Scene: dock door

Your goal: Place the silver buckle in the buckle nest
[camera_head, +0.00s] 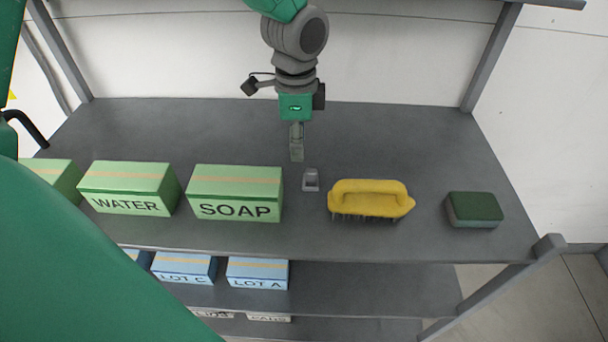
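A small silver buckle (311,181) sits on the grey shelf top, in the gap between the green SOAP box and the yellow brush. My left gripper (297,156) points down just behind the buckle and slightly to its left in the picture. Its fingers show as one narrow grey shape, so I cannot tell whether they are apart or closed. The buckle appears separate from the fingertips. I cannot make out a buckle nest in this view. My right gripper is not in view.
A SOAP box (235,195), a WATER box (128,189), a yellow brush (370,198) and a dark green sponge (473,209) stand along the shelf. Blue boxes, including LOT A (257,273), sit on the shelf below. The back of the top shelf is clear.

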